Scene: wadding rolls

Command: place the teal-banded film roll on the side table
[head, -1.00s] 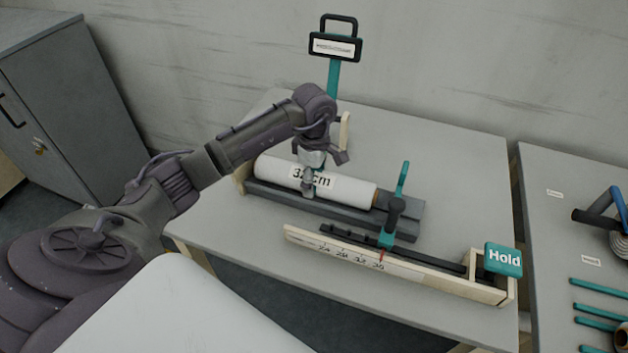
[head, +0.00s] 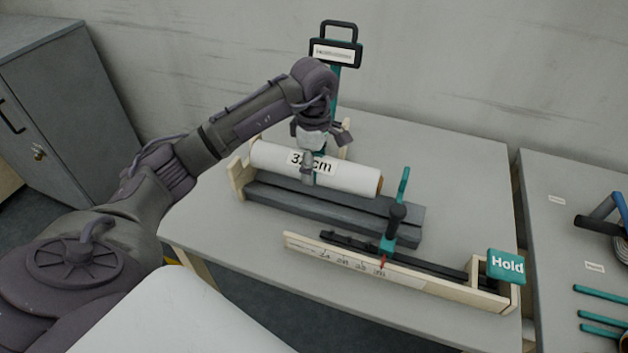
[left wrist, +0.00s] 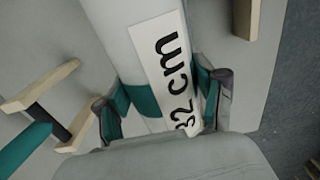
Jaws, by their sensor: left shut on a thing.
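The film roll (head: 345,177) is a white cylinder with a brown core end and a "32 cm" label. Its teal band (left wrist: 142,101) shows in the left wrist view beside the label. My left gripper (head: 309,175) is shut around the roll near its middle and holds it just above the grey cradle (head: 290,205). In the left wrist view the fingers (left wrist: 165,105) sit on both sides of the roll. The gripper hides part of the label in the head view. My right gripper is not in view.
A wooden measuring rail (head: 400,275) with a teal slider and a "Hold" sign (head: 506,266) lies in front of the cradle. A teal post with a black-framed sign (head: 336,52) stands behind. Another table (head: 555,235) with teal strips is at right.

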